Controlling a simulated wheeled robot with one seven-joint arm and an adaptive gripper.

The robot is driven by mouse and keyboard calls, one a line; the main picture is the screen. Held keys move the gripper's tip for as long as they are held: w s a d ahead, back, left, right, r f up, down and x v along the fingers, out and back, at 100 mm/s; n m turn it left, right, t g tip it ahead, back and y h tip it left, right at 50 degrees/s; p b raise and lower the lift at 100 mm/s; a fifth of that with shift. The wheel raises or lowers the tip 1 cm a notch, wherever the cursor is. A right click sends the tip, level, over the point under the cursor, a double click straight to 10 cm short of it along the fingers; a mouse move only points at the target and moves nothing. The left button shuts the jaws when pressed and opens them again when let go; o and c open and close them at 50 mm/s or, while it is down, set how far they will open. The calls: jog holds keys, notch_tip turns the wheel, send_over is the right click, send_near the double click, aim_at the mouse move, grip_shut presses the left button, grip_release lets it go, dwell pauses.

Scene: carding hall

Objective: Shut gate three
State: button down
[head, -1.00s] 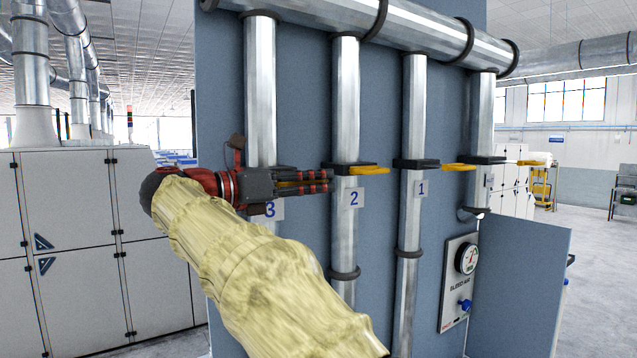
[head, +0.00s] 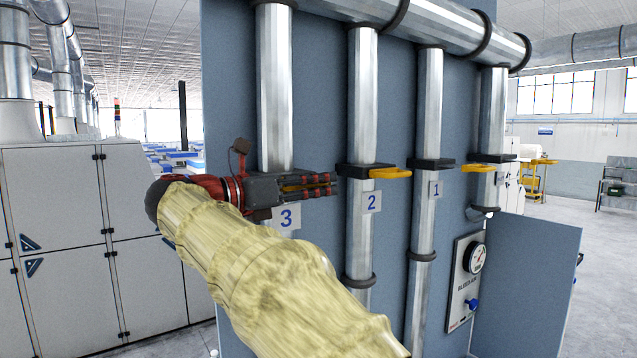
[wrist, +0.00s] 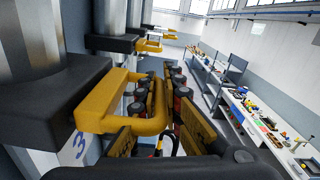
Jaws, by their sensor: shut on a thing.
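Gate three is on the metal pipe (head: 274,90) above the plate marked 3 (head: 286,217). My gripper (head: 328,185) is at this gate and hides most of it in the head view. How far the slide stands out is hard to judge.
Gate two's yellow handle (head: 390,173) is just right of my fingertips, with gate one's handle (head: 477,168) farther right. A gauge panel (head: 466,282) and a blue-grey panel (head: 530,285) stand at lower right. The wrist view shows a cluttered bench (wrist: 250,115).

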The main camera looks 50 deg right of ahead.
jog(key=shift+w, duration=0.1)
jog(key=c, duration=2.2)
grip_release()
jog(key=shift+w, duration=0.2)
jog(key=shift+s, duration=0.1)
jog(key=v, duration=1.2)
jog(key=shift+f, duration=0.1)
